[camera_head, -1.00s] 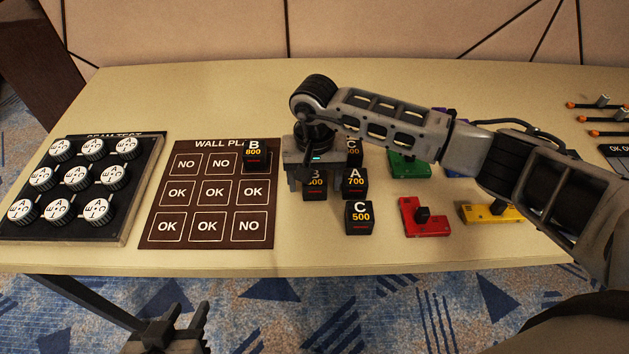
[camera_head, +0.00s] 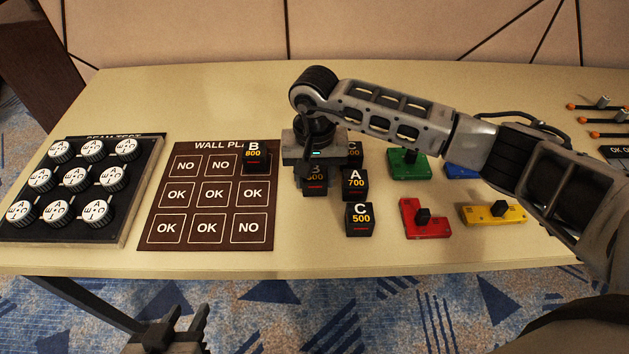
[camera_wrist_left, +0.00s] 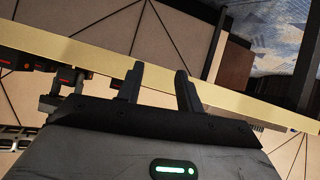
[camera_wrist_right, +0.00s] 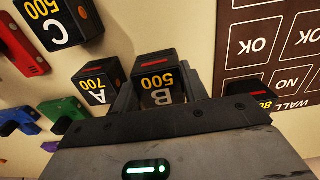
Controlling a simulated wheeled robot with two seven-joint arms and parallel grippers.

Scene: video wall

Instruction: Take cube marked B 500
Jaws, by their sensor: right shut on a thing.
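The black cube marked B 500 (camera_head: 314,188) stands on the table, partly hidden behind my right gripper (camera_head: 312,172) in the head view. In the right wrist view its B 500 face (camera_wrist_right: 156,82) sits between the fingers of my right gripper (camera_wrist_right: 152,88), which is shut on it. My left gripper (camera_head: 183,322) is at the lower left, in front of the table edge. In the left wrist view its two fingers (camera_wrist_left: 160,75) stand apart with nothing between them.
Close by are cubes A 700 (camera_head: 354,184), C 500 (camera_head: 359,219) and another C cube (camera_head: 354,151). Cube B 800 (camera_head: 254,156) stands on the wall plan board (camera_head: 150,235). A dial panel (camera_head: 127,222) is at left; red (camera_head: 425,228), green and yellow pieces lie right.

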